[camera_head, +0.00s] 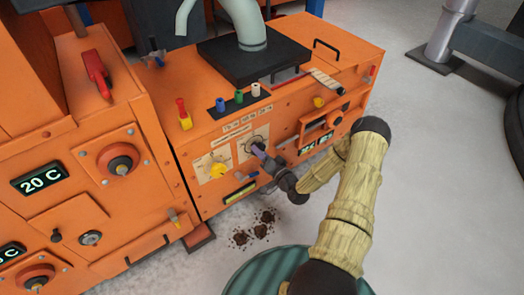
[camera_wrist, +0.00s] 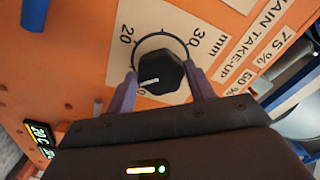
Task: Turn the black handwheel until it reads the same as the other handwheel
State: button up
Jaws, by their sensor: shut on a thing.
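The black handwheel (camera_wrist: 162,72) is a faceted knob on a pale dial plate (camera_wrist: 150,18) in the wrist view. Its white line points to the picture's left and slightly down, below the printed 20; 30 is at upper right. My gripper (camera_wrist: 162,78) has its two purple fingers shut on the knob, one on each side. In the head view my gripper (camera_head: 261,153) meets the orange machine's front and mostly hides the black handwheel. The other handwheel, yellow (camera_head: 217,171), sits on a pale plate just left of it. Its reading is too small to make out.
The orange machine box (camera_head: 290,95) carries colored plugs (camera_head: 238,97) on top and a digital display (camera_head: 319,143) right of my gripper. An orange cabinet with a 20 C display (camera_head: 40,180) stands at left. Dark debris (camera_head: 262,228) lies on the open floor below.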

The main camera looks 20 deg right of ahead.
jog(key=shift+a+m+p, duration=0.1)
jog(key=shift+m+p, duration=0.3)
jog(key=shift+m, duration=0.7)
jog(key=o, duration=1)
jog(key=shift+c, duration=0.2)
jog(key=shift+s, duration=0.15)
jog(key=p+v, duration=0.5)
jog(key=v, duration=1.2)
